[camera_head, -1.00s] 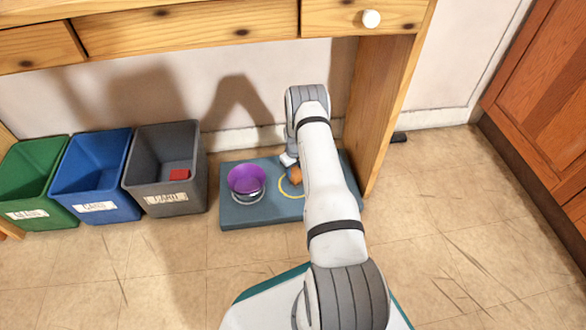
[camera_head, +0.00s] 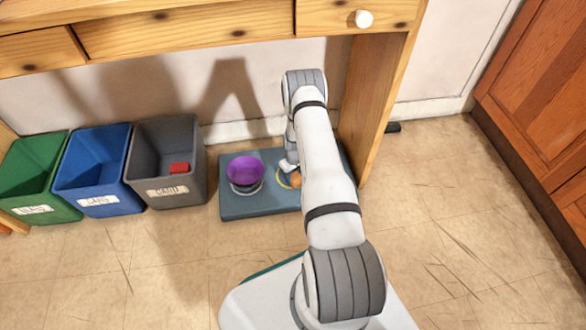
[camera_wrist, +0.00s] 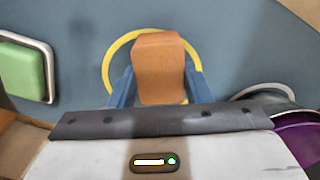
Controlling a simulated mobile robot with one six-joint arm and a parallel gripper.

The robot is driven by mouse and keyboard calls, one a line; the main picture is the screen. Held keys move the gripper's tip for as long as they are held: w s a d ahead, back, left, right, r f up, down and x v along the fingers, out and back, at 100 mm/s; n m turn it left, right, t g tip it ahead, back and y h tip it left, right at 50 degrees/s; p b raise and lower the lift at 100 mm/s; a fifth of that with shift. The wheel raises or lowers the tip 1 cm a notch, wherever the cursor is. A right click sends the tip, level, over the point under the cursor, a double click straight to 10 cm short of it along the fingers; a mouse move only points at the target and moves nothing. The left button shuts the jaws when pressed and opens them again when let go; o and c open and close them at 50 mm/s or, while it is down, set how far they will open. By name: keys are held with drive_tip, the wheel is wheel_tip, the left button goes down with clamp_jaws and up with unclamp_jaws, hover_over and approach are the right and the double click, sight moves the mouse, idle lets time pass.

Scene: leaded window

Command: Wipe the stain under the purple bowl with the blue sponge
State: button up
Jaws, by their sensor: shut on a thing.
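In the wrist view my gripper (camera_wrist: 159,88) is shut on an orange-brown block (camera_wrist: 158,62), with one blue finger on each side. The block is over or inside a yellow ring (camera_wrist: 112,52) marked on the blue-grey mat; whether it touches the mat I cannot tell. In the head view the block (camera_head: 296,180) is partly behind my arm. The purple bowl (camera_head: 245,168) sits on a silvery round dish (camera_head: 247,189) at the mat's left part, left of my gripper. Its edge shows in the wrist view (camera_wrist: 303,143). No stain and no blue sponge are visible.
A green block (camera_wrist: 22,68) lies in a silver-rimmed tray (camera_wrist: 51,72) at the wrist view's left. Green (camera_head: 38,195), blue (camera_head: 93,185) and grey (camera_head: 165,170) bins stand left of the mat (camera_head: 250,210). A desk leg (camera_head: 375,110) stands close on the right.

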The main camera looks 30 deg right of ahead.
drive_tip(key=shift+s+a+f, duration=0.15)
drive_tip(key=shift+s+f, duration=0.05)
drive_tip(key=shift+s, duration=0.15)
drive_tip(key=w+b, duration=0.1)
drive_tip(key=w+d+b, duration=0.1)
drive_tip(key=w+b, duration=0.1)
drive_tip(key=shift+w, duration=0.15)
drive_tip(key=shift+c, duration=0.5)
drive_tip(key=shift+w+d+r+b, duration=0.15)
drive_tip(key=shift+w+r+b, duration=0.1)
drive_tip(key=shift+w+b, duration=0.2)
drive_tip(key=shift+w+d+f+b, duration=0.15)
drive_tip(key=shift+w+b, duration=0.1)
drive_tip(key=shift+w, duration=0.25)
drive_tip(key=shift+w+d+b, duration=0.1)
drive_tip(key=shift+w+b, duration=0.15)
drive_tip(key=shift+w, duration=0.2)
drive_tip(key=shift+w+d, duration=0.25)
drive_tip(key=shift+w, duration=0.6)
wheel_tip(320, 180, up, 6)
drive_tip(key=p, duration=0.3)
drive_tip(key=shift+p, duration=0.35)
drive_tip(key=shift+r, duration=0.2)
